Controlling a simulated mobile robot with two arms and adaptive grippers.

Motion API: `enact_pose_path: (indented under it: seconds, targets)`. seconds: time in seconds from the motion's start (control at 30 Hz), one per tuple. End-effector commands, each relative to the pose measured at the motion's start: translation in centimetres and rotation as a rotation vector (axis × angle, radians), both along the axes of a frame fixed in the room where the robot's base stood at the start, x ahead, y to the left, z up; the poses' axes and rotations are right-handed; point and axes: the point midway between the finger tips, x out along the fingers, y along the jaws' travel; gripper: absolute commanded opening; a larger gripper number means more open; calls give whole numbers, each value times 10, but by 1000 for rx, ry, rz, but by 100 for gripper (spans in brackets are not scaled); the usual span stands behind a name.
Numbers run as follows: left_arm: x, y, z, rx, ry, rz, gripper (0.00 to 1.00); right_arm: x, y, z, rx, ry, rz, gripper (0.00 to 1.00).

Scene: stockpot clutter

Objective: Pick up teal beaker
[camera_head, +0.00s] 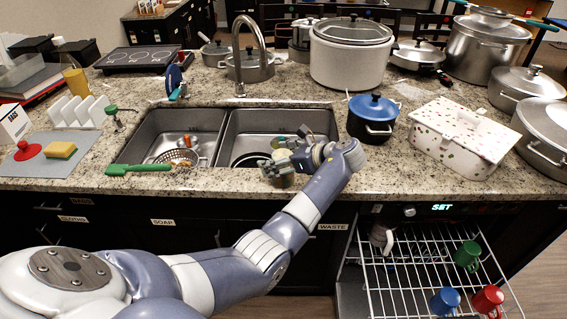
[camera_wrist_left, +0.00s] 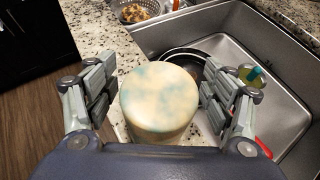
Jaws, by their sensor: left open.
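The beaker (camera_wrist_left: 160,105) is cream with blotches of teal and shows from above in the left wrist view. It stands at the edge of the counter by the sink. In the head view a small part of it (camera_head: 281,155) shows among the fingers. My left gripper (camera_head: 285,160) is open at the front edge of the right sink basin. In the left wrist view its fingers (camera_wrist_left: 160,88) are on either side of the beaker, with gaps visible. The beaker's lower part is hidden. My right gripper is not in view.
The double sink (camera_head: 225,140) lies just behind the gripper, with a black pan (camera_wrist_left: 185,65) and a strainer (camera_head: 178,157) in it. A blue pot (camera_head: 372,125) stands to the right. A green brush (camera_head: 135,169) lies at left. A wire rack (camera_head: 425,275) is pulled out below.

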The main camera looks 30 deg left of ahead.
Motion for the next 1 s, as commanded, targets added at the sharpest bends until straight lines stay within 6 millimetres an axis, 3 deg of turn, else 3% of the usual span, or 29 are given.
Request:
enact_pose_path:
  seconds: [0.13,0.37,0.4,0.6,0.63,1.0]
  targets:
    - [1,14,-7,-1,1,0,76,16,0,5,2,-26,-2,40]
    - [1,16,-10,-1,-1,-2,76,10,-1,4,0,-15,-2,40]
    - [1,15,-10,-1,-1,-2,74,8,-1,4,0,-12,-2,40]
    - [1,15,-9,-1,0,-1,28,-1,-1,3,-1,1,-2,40]
    - [1,15,-9,-1,0,-1,25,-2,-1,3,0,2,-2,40]
    - [1,15,-9,-1,-1,-2,22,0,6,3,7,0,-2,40]
